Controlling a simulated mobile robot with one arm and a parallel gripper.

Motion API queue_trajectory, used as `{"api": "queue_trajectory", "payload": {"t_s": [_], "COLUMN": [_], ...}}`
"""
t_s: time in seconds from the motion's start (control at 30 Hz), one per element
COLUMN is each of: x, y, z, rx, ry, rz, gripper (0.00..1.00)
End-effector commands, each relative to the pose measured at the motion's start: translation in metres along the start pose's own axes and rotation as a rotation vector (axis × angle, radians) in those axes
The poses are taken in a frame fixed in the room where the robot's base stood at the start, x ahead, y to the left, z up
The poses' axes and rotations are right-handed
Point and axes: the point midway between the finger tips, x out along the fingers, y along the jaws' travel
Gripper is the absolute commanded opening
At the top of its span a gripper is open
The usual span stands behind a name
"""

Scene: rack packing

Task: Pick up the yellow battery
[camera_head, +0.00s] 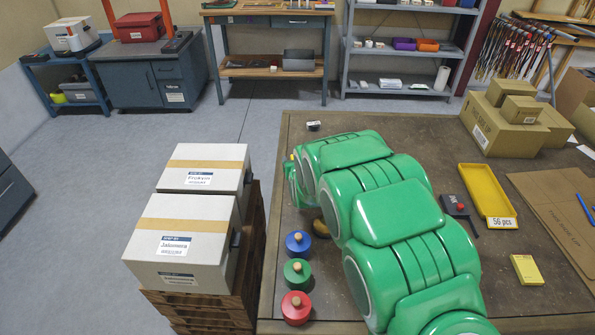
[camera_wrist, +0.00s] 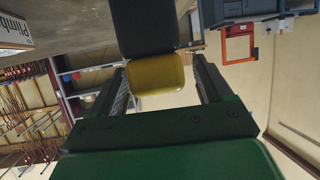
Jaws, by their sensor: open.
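A block with a rounded yellow end (camera_wrist: 155,75) and a black body (camera_wrist: 143,25) shows in the wrist view; it looks like the yellow battery. It is between the two dark fingers of my gripper (camera_wrist: 158,70), with gaps at both sides. My gripper is open. In the head view my green arm reaches over the table and hides most of the gripper and the space around it. A small yellow spot (camera_head: 292,157) shows at the arm's far end; I cannot tell if it is the battery.
Blue (camera_head: 298,243), green (camera_head: 297,272) and red (camera_head: 295,307) knobbed weights stand on the table (camera_head: 400,128) left of my arm. A yellow tray (camera_head: 487,190), a yellow box (camera_head: 527,270) and cardboard boxes (camera_head: 505,128) are right. White cartons (camera_head: 190,225) stand left of the table.

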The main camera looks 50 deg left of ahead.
Motion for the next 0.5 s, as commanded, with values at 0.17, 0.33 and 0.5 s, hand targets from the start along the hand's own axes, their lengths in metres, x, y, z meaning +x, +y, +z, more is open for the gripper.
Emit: {"api": "queue_trajectory", "payload": {"t_s": [0.17, 0.33, 0.5], "x": [0.0026, 0.0024, 0.0024], "y": [0.0000, -0.0001, -0.0001], "z": [-0.0012, -0.0012, -0.0013], "rx": [0.000, 0.000, 0.000], "ry": [0.002, 0.002, 0.001], "rz": [0.000, 0.000, 0.000], "gripper": [0.79, 0.68, 0.42]}}
